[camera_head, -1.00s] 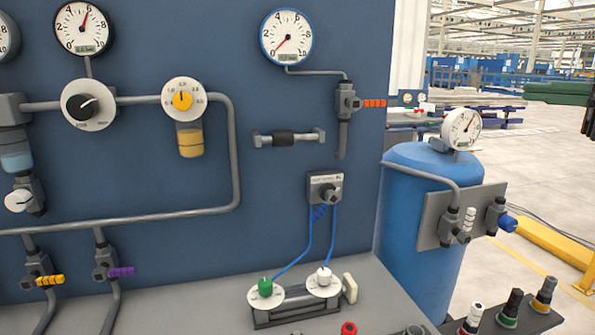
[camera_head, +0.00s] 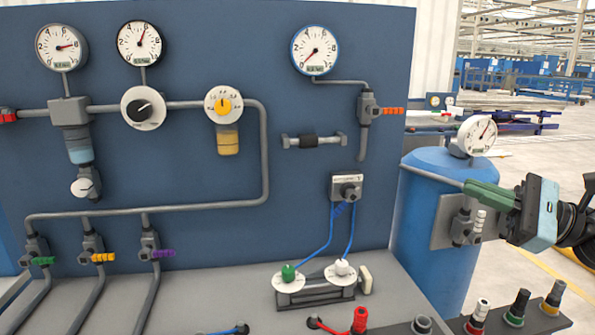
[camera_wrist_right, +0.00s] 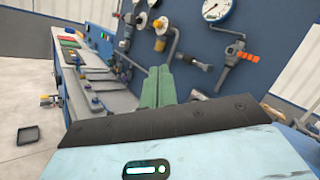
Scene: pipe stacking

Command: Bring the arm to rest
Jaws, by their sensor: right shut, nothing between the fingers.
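My right gripper (camera_head: 472,187) is at the right side of the head view, in front of the blue tank (camera_head: 420,225) and its grey valve plate. Its green fingers point left and are closed together with nothing between them. In the right wrist view its green fingertips (camera_wrist_right: 158,72) are side by side, pointing towards the blue panel. The gripper hides part of the valve plate. My left gripper is in neither view.
The blue panel (camera_head: 310,105) carries gauges, pipes and valves. On the bench below stand a connector block (camera_head: 318,294) with green and white plugs and several coloured plugs at the front right. A white gauge (camera_head: 477,135) tops the tank. Open floor lies at far right.

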